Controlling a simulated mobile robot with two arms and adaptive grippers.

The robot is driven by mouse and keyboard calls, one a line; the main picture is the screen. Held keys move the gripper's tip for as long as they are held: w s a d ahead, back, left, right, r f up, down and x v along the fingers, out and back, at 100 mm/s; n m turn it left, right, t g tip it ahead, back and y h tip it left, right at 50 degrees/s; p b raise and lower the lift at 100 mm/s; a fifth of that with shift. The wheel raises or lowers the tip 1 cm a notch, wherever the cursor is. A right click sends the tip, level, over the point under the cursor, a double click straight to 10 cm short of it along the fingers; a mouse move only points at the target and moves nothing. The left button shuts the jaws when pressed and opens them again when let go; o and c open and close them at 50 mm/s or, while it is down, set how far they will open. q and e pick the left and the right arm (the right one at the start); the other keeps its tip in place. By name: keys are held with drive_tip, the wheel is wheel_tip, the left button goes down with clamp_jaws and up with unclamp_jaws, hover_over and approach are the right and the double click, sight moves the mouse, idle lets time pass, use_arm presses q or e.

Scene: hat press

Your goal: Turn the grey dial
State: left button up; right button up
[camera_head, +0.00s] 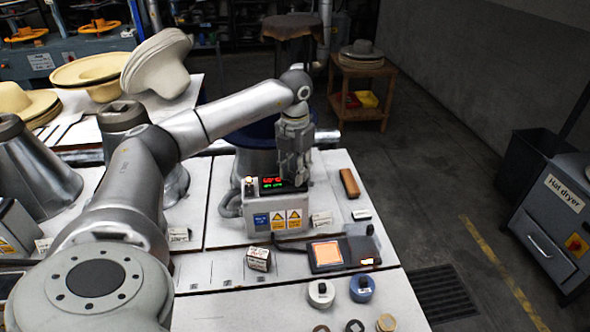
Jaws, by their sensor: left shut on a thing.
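A white control box (262,221) with yellow warning labels and a red and green lit display (271,183) stands on the white table. My left arm reaches over from the left, and my left gripper (299,180) points down at the right end of the box's top, beside the display. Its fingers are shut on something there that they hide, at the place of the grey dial. The dial itself cannot be made out. My right gripper is not in view.
A dark device with an orange lit screen (327,253) sits in front of the box. A small carton (258,259), a brown block (349,183) and round white (321,293) and blue (362,288) pieces lie nearby. A metal cone (258,150) stands behind. Hats (92,69) are at upper left.

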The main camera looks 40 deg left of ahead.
use_arm(q)
drive_tip(key=o, duration=1)
wheel_tip(320, 180, up, 12)
drive_tip(key=shift+r, duration=0.1)
idle(0.5)
